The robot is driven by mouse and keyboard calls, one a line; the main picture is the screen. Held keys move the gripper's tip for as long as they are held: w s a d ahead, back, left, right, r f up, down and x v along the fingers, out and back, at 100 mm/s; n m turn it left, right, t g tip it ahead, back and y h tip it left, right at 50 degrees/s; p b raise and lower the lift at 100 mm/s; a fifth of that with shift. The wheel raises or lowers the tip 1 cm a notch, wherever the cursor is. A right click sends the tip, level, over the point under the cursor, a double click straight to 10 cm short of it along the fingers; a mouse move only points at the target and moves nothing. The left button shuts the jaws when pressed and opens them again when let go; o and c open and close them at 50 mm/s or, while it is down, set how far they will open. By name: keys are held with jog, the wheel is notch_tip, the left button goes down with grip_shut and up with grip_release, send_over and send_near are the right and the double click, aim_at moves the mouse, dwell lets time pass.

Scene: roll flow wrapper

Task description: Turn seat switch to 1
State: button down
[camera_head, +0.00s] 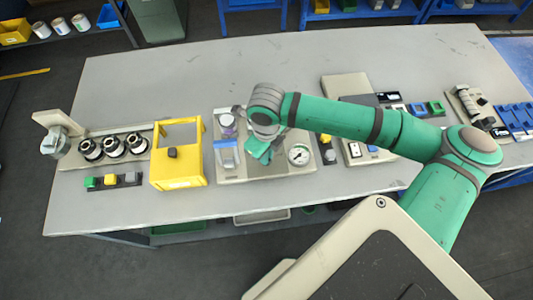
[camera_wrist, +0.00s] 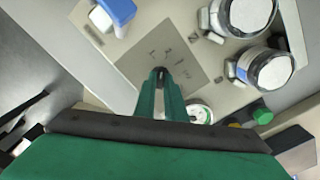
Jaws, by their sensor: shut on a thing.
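The seat switch's grey label plate (camera_wrist: 190,68) has small printed marks and lies on a pale panel in the wrist view. My gripper (camera_wrist: 160,75) is above this plate, its green fingers close together. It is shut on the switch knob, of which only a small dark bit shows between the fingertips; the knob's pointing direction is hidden. In the head view my gripper (camera_head: 259,152) is over the pale panel (camera_head: 235,175) in the middle of the table, between a blue-and-white part and a round gauge.
The blue-and-white part (camera_head: 226,155) stands left of my gripper and the round gauge (camera_head: 300,154) stands right. Two white-topped round parts, one here (camera_wrist: 265,70), are near the plate. A yellow frame (camera_head: 179,184) is further left. The table's back left (camera_head: 150,90) is clear.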

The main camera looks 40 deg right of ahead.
jog(key=shift+n, duration=2.6)
jog(key=c, duration=1.8)
grip_release()
notch_tip(320, 180, up, 11)
jog(key=shift+f, duration=0.1)
